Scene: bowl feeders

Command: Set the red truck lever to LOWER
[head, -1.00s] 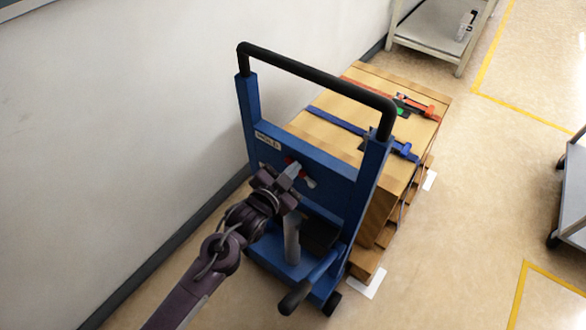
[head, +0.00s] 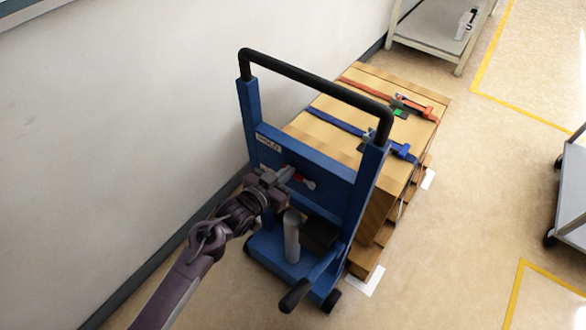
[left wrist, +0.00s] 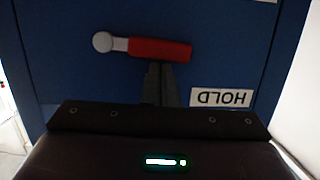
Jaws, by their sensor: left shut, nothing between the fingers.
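The red truck lever (head: 297,177) is on the blue back panel of the truck (head: 320,162). In the left wrist view its red grip (left wrist: 160,50) runs sideways from a silver round end (left wrist: 103,42), tilted slightly. A HOLD label (left wrist: 222,97) shows upside down there, and a label (left wrist: 265,1) at the top edge is cut off and unreadable. My left gripper (head: 288,174) is shut and empty. Its fingertips (left wrist: 160,70) are right at the grip's side nearer the HOLD label, touching or nearly so. My right gripper is out of view.
The truck has a black push bar (head: 315,80), a grey cylinder (head: 292,236) and a black-gripped handle (head: 295,296) below the panel. Strapped boxes (head: 350,105) stand behind it. The wall is close on the left. Open floor (head: 450,220) lies to the right.

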